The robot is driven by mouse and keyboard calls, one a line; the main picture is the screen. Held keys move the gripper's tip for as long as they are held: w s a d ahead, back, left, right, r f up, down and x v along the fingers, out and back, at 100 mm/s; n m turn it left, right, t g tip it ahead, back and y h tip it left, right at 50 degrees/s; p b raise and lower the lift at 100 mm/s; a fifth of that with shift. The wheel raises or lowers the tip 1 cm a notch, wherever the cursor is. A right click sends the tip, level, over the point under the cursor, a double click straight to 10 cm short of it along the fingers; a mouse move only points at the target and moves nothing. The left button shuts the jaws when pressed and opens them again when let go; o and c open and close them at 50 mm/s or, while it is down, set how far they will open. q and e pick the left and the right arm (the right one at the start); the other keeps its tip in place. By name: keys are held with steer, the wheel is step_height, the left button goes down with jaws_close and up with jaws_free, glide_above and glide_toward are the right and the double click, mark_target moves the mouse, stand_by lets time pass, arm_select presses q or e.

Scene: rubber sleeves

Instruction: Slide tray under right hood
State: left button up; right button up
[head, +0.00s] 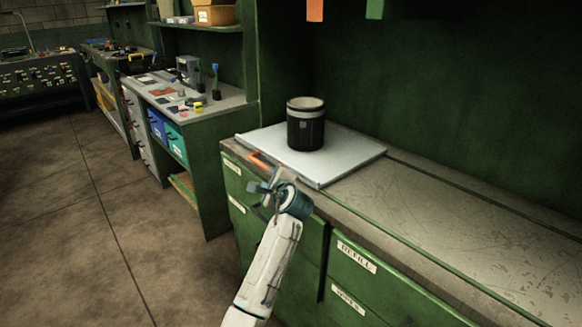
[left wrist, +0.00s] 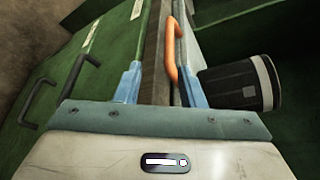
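The tray (head: 345,163) is a flat pale plate lying on the counter, with an orange handle (head: 260,159) at its near left edge. A black canister (head: 305,128) with a light top stands upright on it. My left gripper (head: 265,186) is just in front of the handle. In the left wrist view its two blue fingers (left wrist: 160,80) are spread apart. The orange handle (left wrist: 173,50) shows beyond and between them, closer to the right finger; I cannot tell whether they touch. The canister (left wrist: 238,83) is right of that finger. My right gripper is out of view. No hood is clearly identifiable.
The worn counter (head: 450,215) is clear to the right of the tray, with a rail line along it. Labelled green drawers (head: 355,270) are below. An orange tag (head: 314,10) and a green one (head: 375,9) hang overhead. A cluttered workbench (head: 185,95) stands at left.

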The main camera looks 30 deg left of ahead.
mark_target(261, 165)
arm_select(q)
steer(key=x, duration=0.3)
steer(key=r+x, duration=0.1)
steer(key=x, duration=0.6)
steer(key=shift+w+a+r, duration=0.2)
steer(key=shift+w+a, duration=0.05)
jaws_close()
